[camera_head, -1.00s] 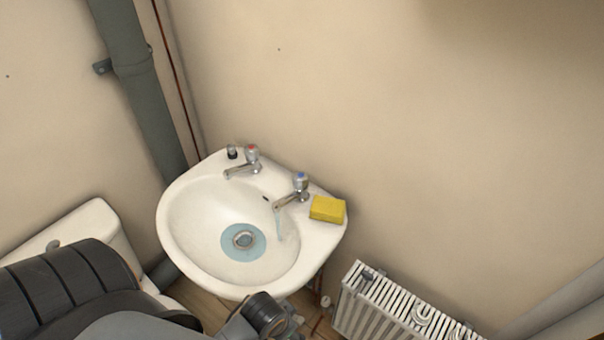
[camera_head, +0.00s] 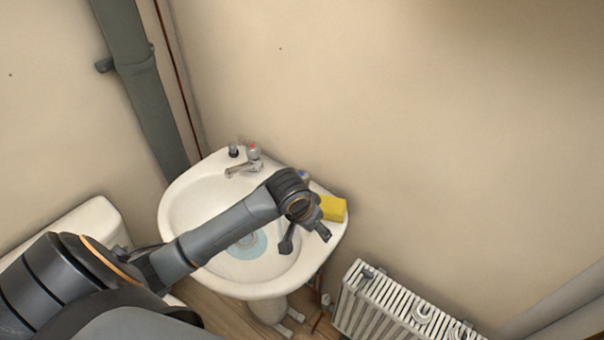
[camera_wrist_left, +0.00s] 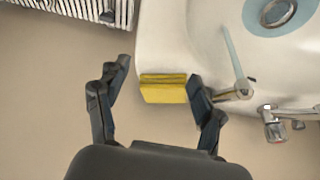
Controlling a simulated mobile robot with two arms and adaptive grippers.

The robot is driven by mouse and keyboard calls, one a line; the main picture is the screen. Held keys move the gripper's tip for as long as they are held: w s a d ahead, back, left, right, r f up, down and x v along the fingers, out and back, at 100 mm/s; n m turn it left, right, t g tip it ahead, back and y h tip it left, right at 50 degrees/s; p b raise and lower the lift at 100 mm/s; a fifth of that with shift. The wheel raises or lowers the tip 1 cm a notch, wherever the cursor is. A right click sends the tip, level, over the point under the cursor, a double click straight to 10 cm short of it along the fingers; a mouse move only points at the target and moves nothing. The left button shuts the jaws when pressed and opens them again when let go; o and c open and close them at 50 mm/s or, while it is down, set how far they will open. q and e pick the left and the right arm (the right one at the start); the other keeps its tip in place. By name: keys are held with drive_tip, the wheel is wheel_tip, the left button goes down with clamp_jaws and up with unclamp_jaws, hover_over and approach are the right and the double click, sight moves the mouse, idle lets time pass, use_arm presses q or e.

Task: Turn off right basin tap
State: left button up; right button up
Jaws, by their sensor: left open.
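The right basin tap (camera_head: 304,175) is mostly hidden behind my left wrist in the head view; only a bit of its blue-marked top shows. In the left wrist view its metal spout (camera_wrist_left: 240,90) shows beside one finger, with a thin water stream (camera_wrist_left: 230,45) running from it into the basin. That finger covers the tap's handle area. My left gripper (camera_head: 305,239) is open over the right side of the white basin (camera_head: 185,205). In the left wrist view the open gripper (camera_wrist_left: 158,70) has its fingers on either side of a yellow sponge, touching nothing clearly.
The yellow sponge (camera_head: 333,208) lies on the basin's right rim. A white radiator (camera_head: 395,305) stands lower right. The wall (camera_head: 430,130) is bare.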

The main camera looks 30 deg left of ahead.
use_arm(q)
drive_tip(key=w+a+r+n, duration=0.2)
drive_tip(key=w+a+r, duration=0.5)
drive_tip(key=n+y, duration=0.1)
approach(302, 174)
drive_tip(key=p+x, duration=0.1)
drive_tip(key=x, duration=0.9)
drive_tip(key=shift+w+f+p, duration=0.1)
drive_tip(key=shift+p, duration=0.3)
drive_tip(key=c, duration=1.2)
